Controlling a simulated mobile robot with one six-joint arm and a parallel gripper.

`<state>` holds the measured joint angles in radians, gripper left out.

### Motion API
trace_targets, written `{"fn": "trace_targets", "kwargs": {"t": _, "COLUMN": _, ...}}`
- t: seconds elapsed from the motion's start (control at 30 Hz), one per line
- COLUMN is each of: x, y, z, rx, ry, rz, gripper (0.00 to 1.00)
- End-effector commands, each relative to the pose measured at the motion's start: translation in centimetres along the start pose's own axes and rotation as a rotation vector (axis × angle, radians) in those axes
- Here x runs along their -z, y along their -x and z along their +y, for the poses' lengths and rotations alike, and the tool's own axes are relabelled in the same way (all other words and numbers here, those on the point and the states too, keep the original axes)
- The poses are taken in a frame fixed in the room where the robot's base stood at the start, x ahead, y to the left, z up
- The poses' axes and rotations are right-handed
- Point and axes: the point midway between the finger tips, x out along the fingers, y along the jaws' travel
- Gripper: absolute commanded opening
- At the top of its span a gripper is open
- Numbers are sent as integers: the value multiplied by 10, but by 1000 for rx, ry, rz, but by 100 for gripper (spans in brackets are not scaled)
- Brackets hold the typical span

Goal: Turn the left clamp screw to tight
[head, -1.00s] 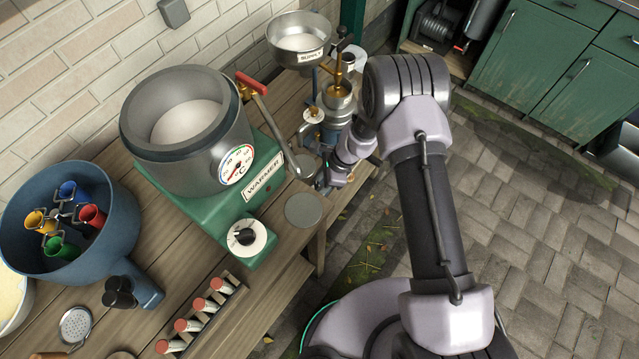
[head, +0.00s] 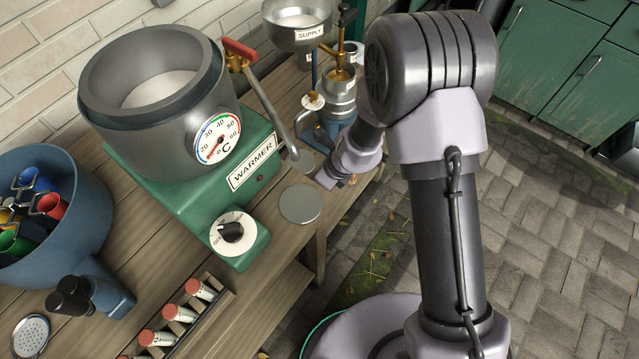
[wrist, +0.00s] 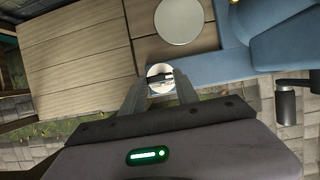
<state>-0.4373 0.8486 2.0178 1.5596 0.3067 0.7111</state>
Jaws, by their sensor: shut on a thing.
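In the wrist view, my gripper (wrist: 160,92) has its two fingers closed in on the clamp screw (wrist: 159,71), a small round pale part with a dark bar across it. The clamp screw sits at the edge of the blue base (wrist: 222,72) of the machine by the bench. My arm and wrist hide the clamp screw and the fingertips there. I cannot tell how tight the screw is.
The green warmer (head: 235,170) with its steel pot (head: 165,100) stands left of my arm, its red-handled tap (head: 262,85) reaching toward the machine. A flat grey disc (head: 300,204) lies on the bench. A black handle (wrist: 286,104) sticks out at right in the wrist view.

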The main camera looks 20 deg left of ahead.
Motion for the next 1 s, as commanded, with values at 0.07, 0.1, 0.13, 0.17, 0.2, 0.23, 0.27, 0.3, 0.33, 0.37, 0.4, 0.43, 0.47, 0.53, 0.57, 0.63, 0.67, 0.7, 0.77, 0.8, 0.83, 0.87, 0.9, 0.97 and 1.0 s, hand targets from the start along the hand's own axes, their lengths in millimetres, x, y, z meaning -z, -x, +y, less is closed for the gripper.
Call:
{"fn": "trace_targets", "kwargs": {"t": 0.07, "x": 0, "y": -1, "z": 0, "rx": 5, "ry": -11, "rz": 0, "gripper": 0}}
{"fn": "trace_targets", "kwargs": {"t": 0.1, "x": 0, "y": -1, "z": 0, "rx": 7, "ry": -16, "rz": 0, "gripper": 0}}
{"fn": "trace_targets", "kwargs": {"t": 0.13, "x": 0, "y": 0, "z": 0, "rx": 8, "ry": -19, "rz": 0, "gripper": 0}}
{"fn": "trace_targets", "kwargs": {"t": 0.17, "x": 0, "y": 0, "z": 0, "rx": 9, "ry": -22, "rz": 0, "gripper": 0}}
{"fn": "trace_targets", "kwargs": {"t": 0.2, "x": 0, "y": 0, "z": 0, "rx": 10, "ry": -25, "rz": 0, "gripper": 0}}
{"fn": "trace_targets", "kwargs": {"t": 0.23, "x": 0, "y": 0, "z": 0, "rx": 11, "ry": -26, "rz": -1, "gripper": 0}}
{"fn": "trace_targets", "kwargs": {"t": 0.27, "x": 0, "y": 0, "z": 0, "rx": 11, "ry": -27, "rz": -1, "gripper": 0}}
{"fn": "trace_targets", "kwargs": {"t": 0.3, "x": 0, "y": 0, "z": 0, "rx": 11, "ry": -28, "rz": -1, "gripper": 0}}
{"fn": "trace_targets", "kwargs": {"t": 0.33, "x": 0, "y": 0, "z": 0, "rx": 11, "ry": -28, "rz": -1, "gripper": 0}}
{"fn": "trace_targets", "kwargs": {"t": 0.37, "x": -1, "y": 0, "z": 0, "rx": 11, "ry": -28, "rz": -1, "gripper": 0}}
{"fn": "trace_targets", "kwargs": {"t": 0.4, "x": -1, "y": 1, "z": 0, "rx": 11, "ry": -28, "rz": -1, "gripper": 0}}
{"fn": "trace_targets", "kwargs": {"t": 0.43, "x": -1, "y": 1, "z": 0, "rx": 11, "ry": -28, "rz": -1, "gripper": 0}}
{"fn": "trace_targets", "kwargs": {"t": 0.47, "x": -1, "y": 1, "z": 0, "rx": 11, "ry": -28, "rz": -1, "gripper": 0}}
{"fn": "trace_targets", "kwargs": {"t": 0.53, "x": -1, "y": 1, "z": 0, "rx": 11, "ry": -28, "rz": -1, "gripper": 0}}
{"fn": "trace_targets", "kwargs": {"t": 0.57, "x": -1, "y": 1, "z": 0, "rx": 11, "ry": -27, "rz": -1, "gripper": 0}}
{"fn": "trace_targets", "kwargs": {"t": 0.63, "x": -1, "y": 1, "z": 0, "rx": 11, "ry": -27, "rz": -1, "gripper": 48}}
{"fn": "trace_targets", "kwargs": {"t": 0.67, "x": -1, "y": 0, "z": 0, "rx": 11, "ry": -27, "rz": -1, "gripper": 54}}
{"fn": "trace_targets", "kwargs": {"t": 0.7, "x": -1, "y": 0, "z": 0, "rx": 11, "ry": -27, "rz": -1, "gripper": 58}}
{"fn": "trace_targets", "kwargs": {"t": 0.77, "x": -1, "y": 0, "z": 0, "rx": 11, "ry": -26, "rz": -1, "gripper": 58}}
{"fn": "trace_targets", "kwargs": {"t": 0.8, "x": -1, "y": 0, "z": 0, "rx": 11, "ry": -26, "rz": -1, "gripper": 58}}
{"fn": "trace_targets", "kwargs": {"t": 0.83, "x": 0, "y": 0, "z": 0, "rx": 11, "ry": -26, "rz": -1, "gripper": 58}}
{"fn": "trace_targets", "kwargs": {"t": 0.87, "x": 0, "y": 0, "z": 0, "rx": 11, "ry": -26, "rz": -1, "gripper": 58}}
{"fn": "trace_targets", "kwargs": {"t": 0.9, "x": 0, "y": 0, "z": 0, "rx": 11, "ry": -26, "rz": -1, "gripper": 58}}
{"fn": "trace_targets", "kwargs": {"t": 0.97, "x": 0, "y": 1, "z": 0, "rx": 11, "ry": -26, "rz": -1, "gripper": 58}}
{"fn": "trace_targets", "kwargs": {"t": 1.0, "x": -1, "y": 2, "z": 0, "rx": 11, "ry": -26, "rz": -1, "gripper": 58}}
